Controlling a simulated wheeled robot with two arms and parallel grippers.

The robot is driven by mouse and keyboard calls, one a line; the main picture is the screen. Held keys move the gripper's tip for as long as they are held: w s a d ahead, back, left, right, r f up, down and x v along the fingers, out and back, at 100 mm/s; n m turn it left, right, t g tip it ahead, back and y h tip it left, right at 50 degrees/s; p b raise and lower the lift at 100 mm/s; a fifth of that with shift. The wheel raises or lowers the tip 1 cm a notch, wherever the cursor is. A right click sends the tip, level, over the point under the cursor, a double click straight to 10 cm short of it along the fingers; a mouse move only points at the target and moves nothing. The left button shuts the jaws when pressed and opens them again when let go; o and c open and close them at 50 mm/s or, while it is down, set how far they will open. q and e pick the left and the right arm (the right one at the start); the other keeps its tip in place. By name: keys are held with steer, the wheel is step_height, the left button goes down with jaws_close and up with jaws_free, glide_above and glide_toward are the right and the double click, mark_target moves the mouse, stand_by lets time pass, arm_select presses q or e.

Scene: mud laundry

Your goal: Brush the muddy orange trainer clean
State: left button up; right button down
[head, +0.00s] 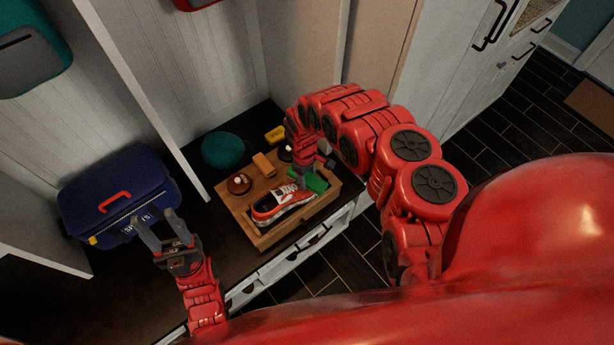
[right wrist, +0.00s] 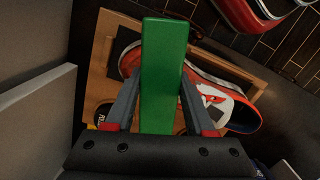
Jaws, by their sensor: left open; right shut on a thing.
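The orange trainer (head: 283,203), with white laces and sole, lies in a shallow wooden tray (head: 262,240) on the dark bench. In the right wrist view the trainer (right wrist: 215,97) is partly hidden behind a green block-shaped thing (right wrist: 163,75), which looks like the brush's back. My right gripper (right wrist: 160,105) is shut on this green brush, above or against the trainer; contact cannot be told. In the head view the green brush (head: 316,182) shows at the trainer's toe or heel end. My left gripper (head: 163,232) is open and empty, left of the tray near the blue bag.
A round brown brush (head: 239,184) and a tan block (head: 264,165) sit at the tray's back. A teal cushion-like thing (head: 222,150) and a yellow item (head: 275,135) lie behind it. A blue bag (head: 118,198) stands left. A white divider (head: 150,110) rises between.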

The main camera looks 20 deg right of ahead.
steer(key=shift+f, duration=0.1)
stand_by(0.3)
steer(key=shift+w+b, duration=0.25)
steer(key=shift+b, duration=0.05)
steer(key=shift+w+a+f+b, duration=0.1)
steer(key=shift+w+a+b, duration=0.25)
steer(key=shift+w+b, duration=0.45)
steer(key=shift+w+a+b, duration=0.2)
steer(key=shift+w+b, duration=0.15)
steer(key=shift+w, duration=0.25)
steer(key=shift+w+r, duration=0.1)
steer(key=shift+r, duration=0.15)
steer(key=shift+f, duration=0.2)
